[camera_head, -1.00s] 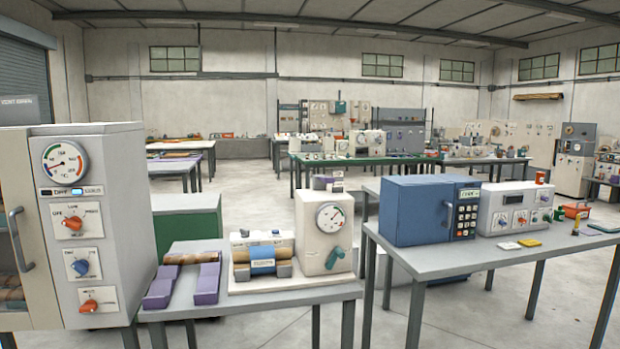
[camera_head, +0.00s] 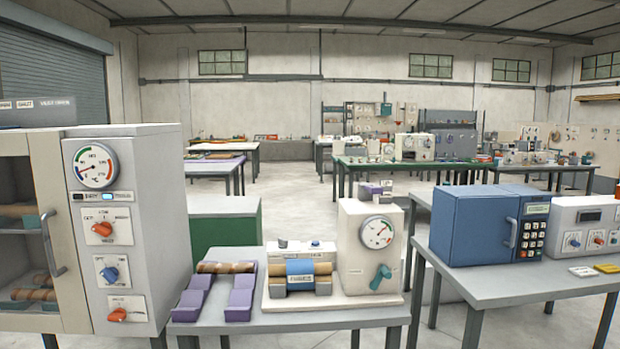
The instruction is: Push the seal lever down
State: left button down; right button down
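The winder (camera_head: 366,250) stands on a cream base on the small grey table in the middle. Its cream housing carries a round gauge (camera_head: 376,232) with a green and red scale. Below the gauge is a teal lever (camera_head: 380,277), tilted, with its knob end up and to the right; I see no label naming it as the seal lever. Left of the housing, brown rolls with a blue labelled band (camera_head: 300,268) lie across grey supports. Neither of my grippers is in view, and nothing touches the lever.
A purple cradle (camera_head: 238,303) with a brown roll lies left of the winder. A tall cream cabinet (camera_head: 122,215) with dials and a glass door stands at the left. A blue keypad box (camera_head: 474,225) sits on the right table. A floor gap separates the two tables.

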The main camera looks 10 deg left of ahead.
aim_at(373, 190)
jog(key=u, duration=0.4)
jog(key=i, duration=0.9)
jog(key=z, duration=0.55)
jog(key=i, duration=0.75)
jog(key=z, duration=0.6)
